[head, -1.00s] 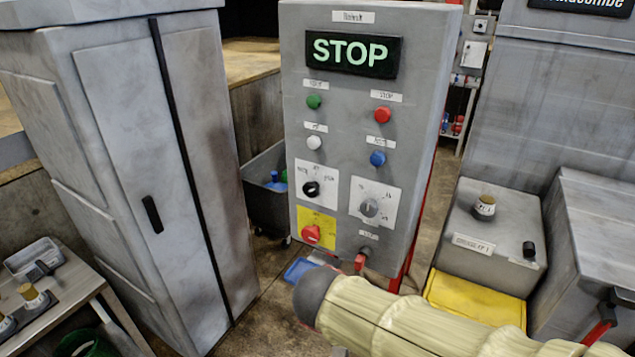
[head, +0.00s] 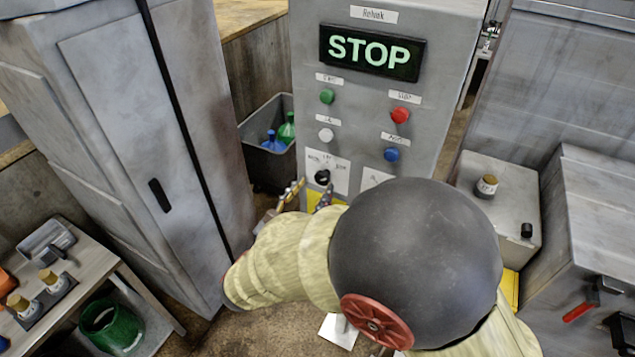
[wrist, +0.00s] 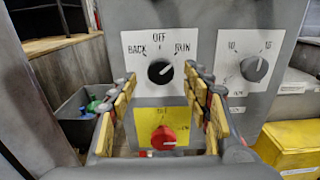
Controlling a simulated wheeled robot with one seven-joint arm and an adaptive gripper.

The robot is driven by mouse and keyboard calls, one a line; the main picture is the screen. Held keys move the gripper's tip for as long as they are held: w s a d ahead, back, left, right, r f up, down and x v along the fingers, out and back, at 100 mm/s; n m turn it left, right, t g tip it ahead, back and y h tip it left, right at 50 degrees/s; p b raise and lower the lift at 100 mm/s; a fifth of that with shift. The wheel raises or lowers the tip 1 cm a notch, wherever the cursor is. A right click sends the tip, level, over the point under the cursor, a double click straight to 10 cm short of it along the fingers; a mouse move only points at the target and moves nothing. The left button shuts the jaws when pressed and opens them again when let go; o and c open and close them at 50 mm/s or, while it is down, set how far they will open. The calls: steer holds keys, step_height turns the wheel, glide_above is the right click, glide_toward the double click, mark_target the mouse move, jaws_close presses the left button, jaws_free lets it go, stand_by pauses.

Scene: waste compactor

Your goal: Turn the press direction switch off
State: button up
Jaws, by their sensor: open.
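The press direction switch is a black round knob (wrist: 160,71) on a white plate (wrist: 133,60) marked BACK, OFF and RUN. Its pale pointer line appears to slant up and right, towards RUN. The knob (head: 322,177) also shows in the head view, just beyond my fingertips. My gripper (wrist: 160,80) is open and empty in the wrist view, its yellow-padded fingers to the left and right of the knob, apparently short of it. In the head view my gripper (head: 311,193) is partly hidden by my arm, which also covers the lower panel.
Below the switch is a red knob (wrist: 163,138) on a yellow plate. A second dial (wrist: 254,68) is to the right. The panel (head: 310,110) also has coloured buttons and a lit STOP display (head: 370,53). A grey cabinet (head: 110,130) stands left, a bin (head: 255,160) behind.

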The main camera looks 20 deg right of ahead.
mark_target(321, 179)
steer(key=shift+x, duration=1.5)
steer(key=shift+c, duration=0.6)
steer(key=c, duration=1)
